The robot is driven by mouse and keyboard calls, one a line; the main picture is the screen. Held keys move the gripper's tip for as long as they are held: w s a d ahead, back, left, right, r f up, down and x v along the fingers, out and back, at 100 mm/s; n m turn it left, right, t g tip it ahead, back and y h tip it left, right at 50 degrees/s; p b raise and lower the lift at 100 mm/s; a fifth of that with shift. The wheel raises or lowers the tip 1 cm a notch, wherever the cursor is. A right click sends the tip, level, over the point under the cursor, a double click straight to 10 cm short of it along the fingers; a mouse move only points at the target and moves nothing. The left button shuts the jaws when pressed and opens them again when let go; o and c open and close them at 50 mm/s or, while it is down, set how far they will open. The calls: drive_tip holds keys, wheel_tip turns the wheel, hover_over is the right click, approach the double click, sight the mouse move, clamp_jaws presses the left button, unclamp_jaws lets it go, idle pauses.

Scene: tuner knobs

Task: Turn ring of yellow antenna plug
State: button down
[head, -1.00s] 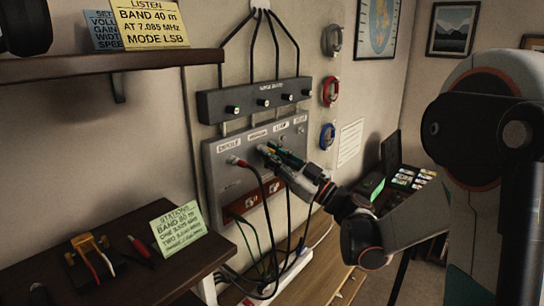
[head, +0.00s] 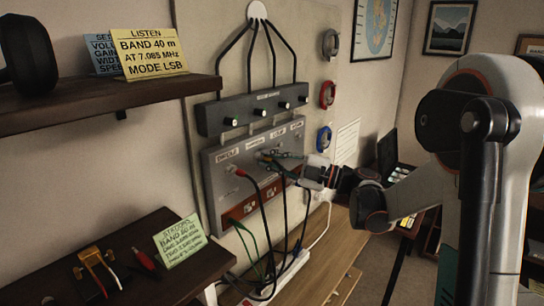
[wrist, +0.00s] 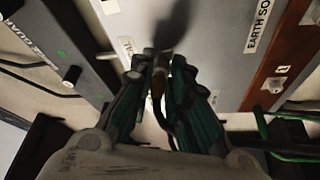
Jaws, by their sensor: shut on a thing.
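My gripper (head: 270,156) is at the upper part of the grey socket panel (head: 225,181), among the row of labels. In the wrist view, its dark fingers (wrist: 161,66) are closed around a narrow yellow-brown piece (wrist: 157,84) with a dark cable behind it, which I take to be the yellow antenna plug. The fingers cover most of the plug and its ring, so the ring's angle cannot be told. A red plug (head: 240,173) with a black cable sits in the panel to the left of my gripper.
A bar with several knobs (head: 256,112) is mounted above the panel. Black cables hang in front of the panel to a white power strip (head: 287,272). A brown socket strip (head: 243,207) runs along the panel's bottom. A dark shelf (head: 120,93) juts out at left.

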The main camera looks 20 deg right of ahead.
drive_tip(key=shift+w+r+n+g+p, duration=0.15)
drive_tip(key=shift+n+g+p, duration=0.35)
drive_tip(key=shift+n, duration=0.7)
drive_tip(key=shift+h, duration=0.3)
drive_tip(key=c, duration=1.5)
unclamp_jaws()
drive_tip(key=shift+c, duration=0.2)
drive_tip(key=shift+w, duration=0.1)
drive_tip(key=v, duration=1.2)
drive_tip(key=shift+o, duration=0.3)
